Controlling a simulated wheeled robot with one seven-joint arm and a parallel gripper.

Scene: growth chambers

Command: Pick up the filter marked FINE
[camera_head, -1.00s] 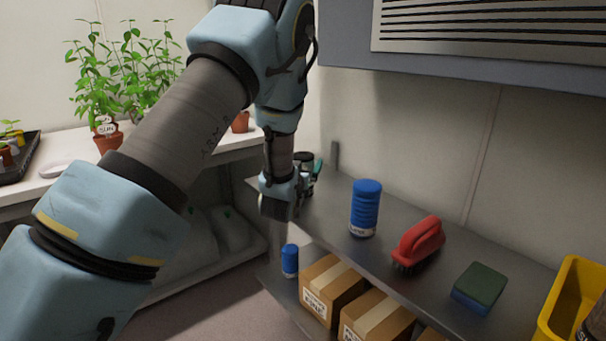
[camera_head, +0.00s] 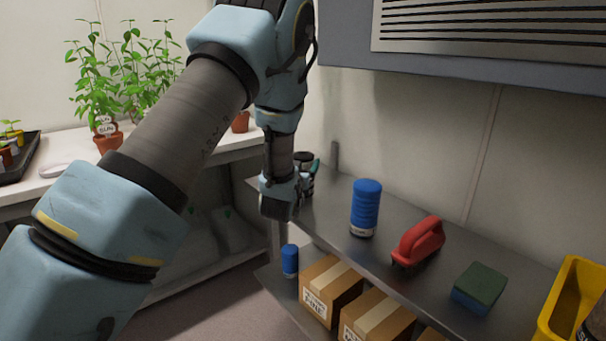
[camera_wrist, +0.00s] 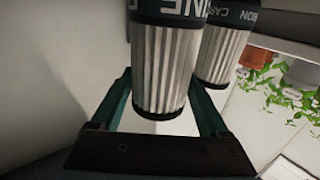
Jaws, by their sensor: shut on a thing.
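The filter marked with letters ending in INE (camera_wrist: 168,70) has a pale pleated body and a dark band. In the wrist view it stands between the green fingers of my gripper (camera_wrist: 162,100), which is shut on it. The first letter of the mark is turned mostly out of sight. A second pleated filter (camera_wrist: 221,50), with CAR and BON on its band, is close behind it to the right. In the head view my gripper (camera_head: 296,190) is at the far left end of the metal shelf and largely hides the filters. I cannot tell whether the held filter touches the shelf.
On the shelf (camera_head: 335,215) are a blue canister (camera_head: 366,207), a red brush (camera_head: 418,241), a green-blue sponge (camera_head: 480,287) and a yellow bin (camera_head: 572,300). Cardboard boxes (camera_head: 331,289) and a small blue canister (camera_head: 290,260) are below. Potted plants (camera_head: 108,143) stand on the left bench.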

